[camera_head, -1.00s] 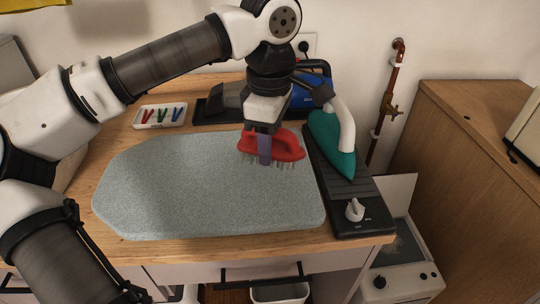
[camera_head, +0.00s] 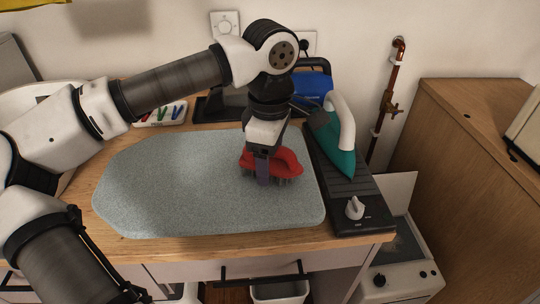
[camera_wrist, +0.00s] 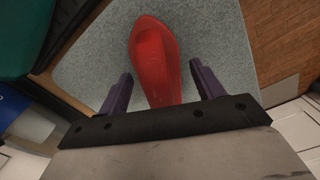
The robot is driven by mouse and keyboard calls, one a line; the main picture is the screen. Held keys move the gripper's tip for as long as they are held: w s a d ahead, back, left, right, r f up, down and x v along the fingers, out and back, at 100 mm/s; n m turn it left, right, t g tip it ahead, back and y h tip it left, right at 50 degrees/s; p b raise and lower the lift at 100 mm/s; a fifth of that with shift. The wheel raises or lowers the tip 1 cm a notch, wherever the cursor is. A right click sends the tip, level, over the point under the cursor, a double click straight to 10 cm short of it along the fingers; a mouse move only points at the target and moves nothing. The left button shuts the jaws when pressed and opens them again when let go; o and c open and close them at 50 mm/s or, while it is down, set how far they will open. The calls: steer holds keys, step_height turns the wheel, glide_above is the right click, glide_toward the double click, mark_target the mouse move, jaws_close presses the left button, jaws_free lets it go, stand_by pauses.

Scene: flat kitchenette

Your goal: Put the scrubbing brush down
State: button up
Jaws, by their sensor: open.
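The red scrubbing brush (camera_head: 285,163) sits bristles down on the grey ironing pad (camera_head: 170,185), near the pad's right end. In the wrist view the brush (camera_wrist: 153,55) lies between the two purple fingers, with a visible gap on each side. My gripper (camera_head: 262,178) is open around the brush, pointing down; it also shows in the wrist view (camera_wrist: 160,88). The brush's left end is partly hidden behind my gripper in the head view.
A teal iron (camera_head: 337,140) stands on a black hob (camera_head: 345,190) just right of the pad. A white tray with coloured clips (camera_head: 160,114) and a blue item (camera_head: 312,88) are behind. The pad's left and middle are clear.

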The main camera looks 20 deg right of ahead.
step_height(320, 180, up, 12)
steer(key=shift+r, duration=0.15)
stand_by(0.5)
steer(key=shift+s, duration=0.1)
stand_by(0.3)
